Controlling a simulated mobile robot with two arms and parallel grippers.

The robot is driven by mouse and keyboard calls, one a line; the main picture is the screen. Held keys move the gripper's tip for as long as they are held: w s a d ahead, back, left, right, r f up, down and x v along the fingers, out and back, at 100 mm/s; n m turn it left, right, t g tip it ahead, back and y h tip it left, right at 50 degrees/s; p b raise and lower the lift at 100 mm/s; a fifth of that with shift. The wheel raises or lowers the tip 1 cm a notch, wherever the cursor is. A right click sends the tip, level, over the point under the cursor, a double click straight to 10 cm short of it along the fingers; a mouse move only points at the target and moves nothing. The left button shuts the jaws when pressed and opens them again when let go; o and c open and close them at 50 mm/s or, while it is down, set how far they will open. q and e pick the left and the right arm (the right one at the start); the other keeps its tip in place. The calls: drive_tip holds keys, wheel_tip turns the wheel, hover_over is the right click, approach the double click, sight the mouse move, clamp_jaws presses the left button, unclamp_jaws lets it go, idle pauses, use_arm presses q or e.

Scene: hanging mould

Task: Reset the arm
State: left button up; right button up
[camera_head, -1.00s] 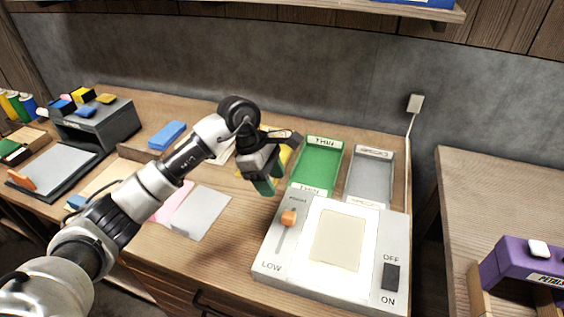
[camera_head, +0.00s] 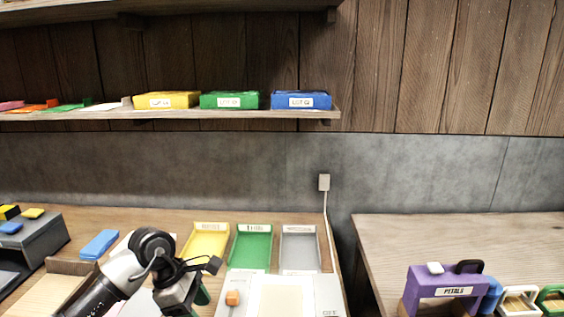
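My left arm comes in from the lower left. Its gripper (camera_head: 199,301) hangs beside the light box, with a green fingertip showing near the bottom edge; its opening is hidden at this angle. The white light box (camera_head: 323,296) with an orange slider (camera_head: 232,298) is cut off by the bottom edge, and a pale sheet (camera_head: 281,296) lies on it. My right gripper is not in view.
Yellow (camera_head: 205,243), green (camera_head: 250,248) and grey (camera_head: 300,248) trays lie behind the light box. A shelf (camera_head: 230,116) above holds yellow, green and blue boxes. A purple PETALS carrier (camera_head: 443,284) stands on the right table (camera_head: 400,240). A gap separates the tables.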

use_arm(q)
drive_tip(key=s+d+r+n+t+h, duration=0.3)
drive_tip(key=d+r+n+t+h, duration=0.1)
drive_tip(key=d+n+h, duration=0.3)
drive_tip(key=s+d+r+n+t+h, duration=0.35)
drive_tip(key=d+n+h, duration=0.2)
drive_tip(key=h, duration=0.25)
drive_tip(key=a+f+n+t+y, duration=0.2)
drive_tip(key=a+n+t+y, duration=0.45)
drive_tip(key=n, duration=0.65)
drive_tip(key=a+f+n+t+y, duration=0.1)
drive_tip(key=a+n+t+y, duration=0.3)
drive_tip(key=n+t+y, duration=0.6)
drive_tip(key=s+a+f+n+g+y, duration=0.3)
drive_tip(key=a+f+n+g+y, duration=0.15)
drive_tip(key=f+n+g, duration=0.45)
drive_tip(key=s+a+f+n+g+h, duration=0.1)
drive_tip(key=s+f+n+g, duration=0.4)
drive_tip(key=s, duration=0.5)
drive_tip(key=s+f+n+g+h, duration=0.1)
drive_tip(key=s+f+n+g, duration=0.2)
drive_tip(key=s+f+g, duration=0.5)
wheel_tip(320, 180, down, 24)
drive_tip(key=s+r, duration=0.1)
drive_tip(key=s, duration=0.2)
drive_tip(key=s+a+f, duration=0.2)
drive_tip(key=s+f, duration=1.4)
drive_tip(key=shift+a+f+g, duration=0.25)
drive_tip(key=shift+a+g, duration=0.1)
drive_tip(key=shift+g, duration=0.05)
